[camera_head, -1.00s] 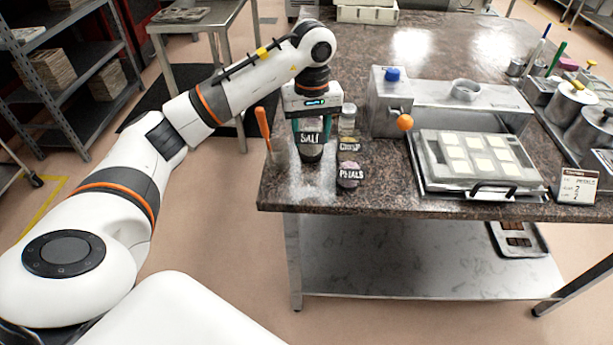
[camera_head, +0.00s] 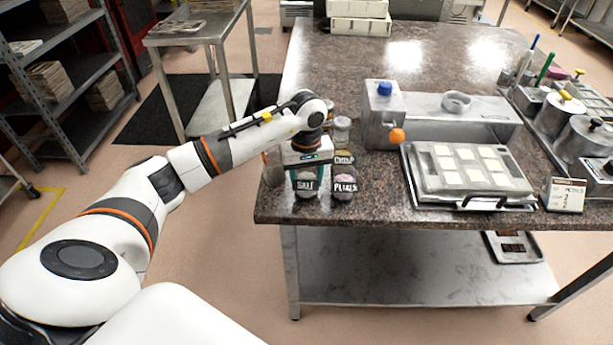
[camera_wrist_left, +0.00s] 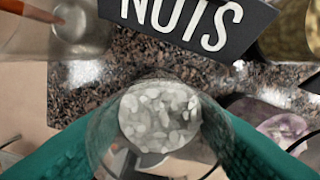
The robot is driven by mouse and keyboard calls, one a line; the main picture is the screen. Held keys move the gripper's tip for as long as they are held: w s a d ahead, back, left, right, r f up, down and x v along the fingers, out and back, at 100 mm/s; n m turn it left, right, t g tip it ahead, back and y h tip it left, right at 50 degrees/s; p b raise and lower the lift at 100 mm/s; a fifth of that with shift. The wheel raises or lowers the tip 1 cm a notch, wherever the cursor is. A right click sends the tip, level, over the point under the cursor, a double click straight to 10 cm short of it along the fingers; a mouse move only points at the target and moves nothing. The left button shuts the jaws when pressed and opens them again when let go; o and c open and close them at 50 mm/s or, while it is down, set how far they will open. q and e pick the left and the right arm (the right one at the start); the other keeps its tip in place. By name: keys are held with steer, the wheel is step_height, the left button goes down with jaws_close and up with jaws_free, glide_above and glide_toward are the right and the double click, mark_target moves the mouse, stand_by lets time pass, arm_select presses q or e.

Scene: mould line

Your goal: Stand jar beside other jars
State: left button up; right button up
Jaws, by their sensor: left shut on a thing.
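The clear jar labelled SALT (camera_head: 306,187) is between the teal fingers of my left gripper (camera_head: 307,176), which is shut on it. It is upright near the table's front left corner. White flakes show inside the jar (camera_wrist_left: 160,118) in the left wrist view. The PETALS jar (camera_head: 345,187), with pink contents, stands close to its right at about the same height in the picture. Behind are another labelled jar (camera_head: 344,158) and a clear jar (camera_head: 342,128). I cannot tell whether the SALT jar's base touches the table. My right gripper is not in view.
A NUTS label (camera_wrist_left: 188,22) is close in the left wrist view. A container with an orange-handled tool (camera_wrist_left: 75,28) stands left of the held jar. A metal machine with an orange knob (camera_head: 397,136) and a mould tray (camera_head: 465,192) occupy the right. The table edge is close in front.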

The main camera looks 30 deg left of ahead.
arm_select(q)
steer(key=o, duration=0.6)
steer(key=shift+f, duration=0.2)
steer(key=o, duration=0.4)
steer(key=shift+r, duration=0.15)
steer(key=shift+r+p, duration=0.2)
steer(key=shift+p, duration=0.1)
steer(key=shift+w+r+b, duration=0.1)
steer(key=shift+r+b, duration=0.25)
steer(key=shift+b, duration=0.05)
step_height(320, 180, up, 11)
steer(key=shift+r+b, duration=0.1)
steer(key=shift+b, duration=1.1)
